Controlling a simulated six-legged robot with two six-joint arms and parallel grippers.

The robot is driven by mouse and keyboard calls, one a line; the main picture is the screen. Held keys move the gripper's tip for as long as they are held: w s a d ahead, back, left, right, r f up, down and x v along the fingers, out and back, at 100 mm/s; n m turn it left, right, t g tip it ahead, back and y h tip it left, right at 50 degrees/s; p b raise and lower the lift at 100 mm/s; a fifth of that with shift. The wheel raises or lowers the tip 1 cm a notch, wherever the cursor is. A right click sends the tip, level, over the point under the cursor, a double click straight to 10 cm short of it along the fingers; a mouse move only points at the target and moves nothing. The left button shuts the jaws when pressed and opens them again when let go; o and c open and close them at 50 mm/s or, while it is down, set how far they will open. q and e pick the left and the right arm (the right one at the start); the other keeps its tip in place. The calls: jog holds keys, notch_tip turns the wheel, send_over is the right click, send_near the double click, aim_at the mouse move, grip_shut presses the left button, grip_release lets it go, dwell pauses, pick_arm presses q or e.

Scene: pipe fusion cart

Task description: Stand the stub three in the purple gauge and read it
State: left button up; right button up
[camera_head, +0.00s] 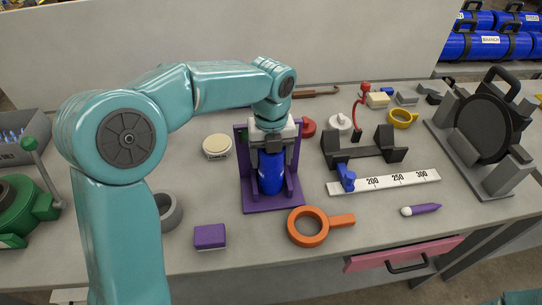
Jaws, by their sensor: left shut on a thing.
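The purple gauge (287,196) stands in the middle of the table, with a flat base and an upright back. A blue stub (271,174) is upright in front of the gauge's back, over its base. My left gripper (270,150) comes down from above and is shut on the stub's upper part. The gripper hides the stub's top and part of the gauge. I cannot tell whether the stub's lower end touches the base. No number can be read on the stub. My right gripper is not in view.
An orange ring with a handle (308,226) and a purple block (210,236) lie in front. A white scale (384,182) with a blue slider and a dark cradle (364,152) stand right. A grey ring (169,211) is left. A pink drawer (404,254) is below the table edge.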

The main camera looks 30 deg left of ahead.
pick_arm(q)
jog(key=shift+f, duration=0.1)
jog(key=shift+s+f, duration=0.1)
jog(key=shift+f, duration=0.15)
jog(key=o, duration=1.2)
notch_tip(320, 180, up, 12)
jog(key=shift+r+p, duration=0.25)
jog(key=shift+p, duration=0.25)
jog(key=shift+s, duration=0.1)
